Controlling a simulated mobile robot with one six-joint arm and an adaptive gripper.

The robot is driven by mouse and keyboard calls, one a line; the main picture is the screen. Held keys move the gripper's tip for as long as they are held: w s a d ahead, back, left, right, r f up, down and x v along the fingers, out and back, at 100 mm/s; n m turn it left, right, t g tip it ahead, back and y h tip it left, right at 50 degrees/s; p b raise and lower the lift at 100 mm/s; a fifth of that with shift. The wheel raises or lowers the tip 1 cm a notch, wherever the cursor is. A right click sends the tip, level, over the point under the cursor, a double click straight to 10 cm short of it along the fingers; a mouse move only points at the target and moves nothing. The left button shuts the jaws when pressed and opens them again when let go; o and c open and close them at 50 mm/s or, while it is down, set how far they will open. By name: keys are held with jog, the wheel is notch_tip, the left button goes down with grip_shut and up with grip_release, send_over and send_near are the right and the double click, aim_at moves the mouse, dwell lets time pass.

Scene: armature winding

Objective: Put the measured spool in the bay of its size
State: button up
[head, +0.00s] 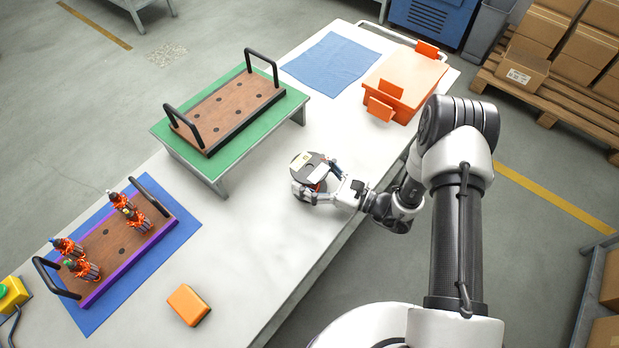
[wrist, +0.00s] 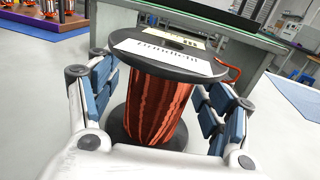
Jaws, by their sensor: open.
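A spool (head: 307,170) with dark round flanges stands upright on the white table near its front edge. In the wrist view the spool (wrist: 158,105) shows copper-coloured winding, a white printed label on its top flange and an orange wire end at the right. My gripper (head: 318,186) is open around it, with blue-padded fingers on both sides in the wrist view (wrist: 158,98); gaps show beside the winding. An orange box-like holder (head: 408,88) with upright orange plates stands at the far right of the table. I cannot make out separate bays in it.
A green raised stand (head: 160,128) bears a brown board (head: 235,105) with black handles. At the left, a brown board (head: 112,246) with several wound armatures lies on a blue mat (head: 185,232). An orange block (head: 188,305) lies in front. A blue cloth (head: 330,62) lies behind.

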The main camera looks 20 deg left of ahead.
jog(key=shift+r, duration=0.1)
grip_shut()
dwell(0.9)
